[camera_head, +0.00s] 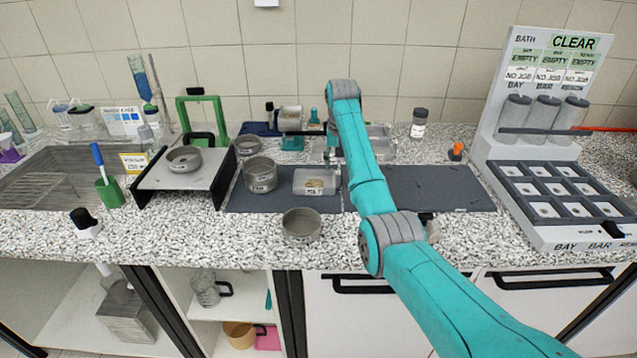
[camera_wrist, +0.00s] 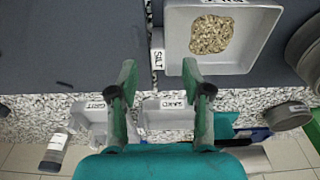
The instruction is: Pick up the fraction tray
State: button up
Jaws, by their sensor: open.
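The fraction tray (camera_head: 302,187) is a small pale square tray with tan grains in it. It sits on the dark mat in the head view, right of a round labelled sieve (camera_head: 261,176). In the wrist view the tray (camera_wrist: 247,52) lies to the upper right, with its grains (camera_wrist: 212,34) in plain sight. My gripper (camera_wrist: 158,74) is open and empty, with its two fingers spread. Its right finger shows close to the tray's lower left corner; I cannot tell whether they touch. In the head view my gripper is largely hidden behind the arm.
Bins marked GRIT (camera_wrist: 95,122) and SAND (camera_wrist: 168,112) stand near the fingers in the wrist view, beside a SILT label (camera_wrist: 158,60). A loose sieve (camera_head: 301,226) stands near the counter's front edge. The dark mat (camera_head: 440,190) right of my arm is largely bare.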

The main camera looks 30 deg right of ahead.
aim_at(338, 172)
notch_tip(338, 172, down, 4)
jog(key=shift+d+r, duration=0.1)
jog(key=shift+r, duration=0.05)
jog(key=shift+w+f, duration=0.1)
jog(key=shift+f, duration=0.3)
grip_shut()
